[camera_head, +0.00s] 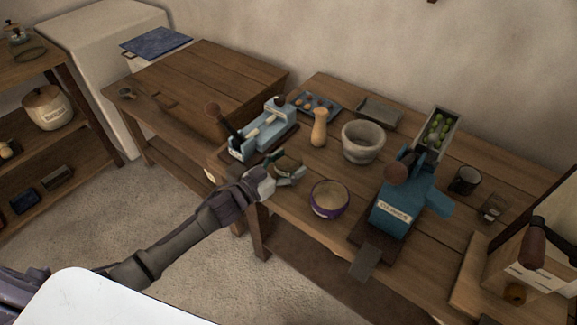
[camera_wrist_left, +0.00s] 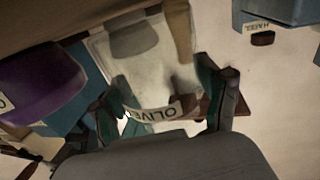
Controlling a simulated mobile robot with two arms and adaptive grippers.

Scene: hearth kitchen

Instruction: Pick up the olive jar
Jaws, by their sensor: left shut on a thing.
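The olive jar (camera_wrist_left: 145,70) is pale and glassy, with a cream label reading "OLIVE", and it fills the space between my left fingers in the left wrist view. My left gripper (camera_wrist_left: 168,100) is shut on it, one finger on each side. In the head view the jar (camera_head: 287,163) is small and partly hidden by my left gripper (camera_head: 283,177), at the front edge of the wooden table. I cannot tell whether the jar touches the table. My right gripper is in neither view.
A purple bowl (camera_head: 329,198) stands close right of my left gripper. A light-blue press (camera_head: 262,133) is just behind it to the left. A wooden pestle (camera_head: 319,128), a stone mortar (camera_head: 362,142) and a blue labelled grinder (camera_head: 398,212) stand farther along the table.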

